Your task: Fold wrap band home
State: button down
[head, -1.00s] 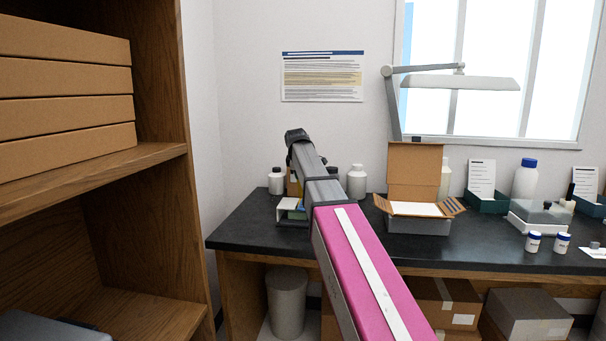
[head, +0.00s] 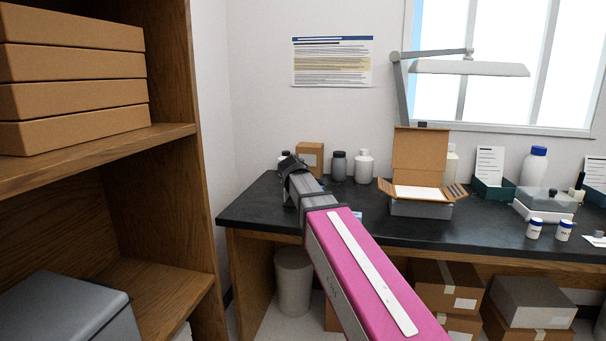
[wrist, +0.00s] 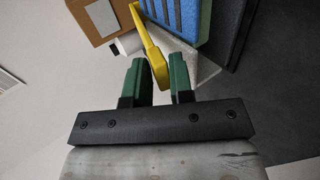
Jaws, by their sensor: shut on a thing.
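My gripper (wrist: 159,72) has two green fingers in the wrist view. It is shut on a yellow band (wrist: 150,42), which runs up and to the left from between the fingertips. The band's far end lies beside a blue grooved block (wrist: 183,18) with a white piece (wrist: 190,62) below it. What the band is fixed to is unclear. In the head view my arm hides the fingers and band; only a small blue bit shows right of the arm.
The dark bench (head: 255,208) holds a cardboard box (head: 310,158), a grey bottle (head: 339,165), a white bottle (head: 364,166) and an open carton (head: 420,160). A wooden shelf (head: 165,140) stands at the left. A lamp (head: 470,68) hangs over the bench.

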jog(key=shift+s+a+f, duration=0.1)
jog(key=shift+s+f, duration=0.2)
jog(key=shift+f, duration=0.2)
jog(key=shift+s+a+f, duration=0.1)
jog(key=shift+s+f, duration=0.2)
jog(key=shift+f, duration=0.2)
jog(key=c, duration=1.8)
grip_release()
jog(key=shift+s+a+f, duration=0.1)
jog(key=shift+s+f, duration=0.15)
jog(key=shift+f, duration=0.3)
jog(key=shift+s+f, duration=0.25)
jog(key=shift+f, duration=0.3)
jog(key=shift+f, duration=0.1)
jog(key=o, duration=0.7)
jog(key=shift+c, duration=0.2)
jog(key=v, duration=1.1)
jog(key=shift+w, duration=0.1)
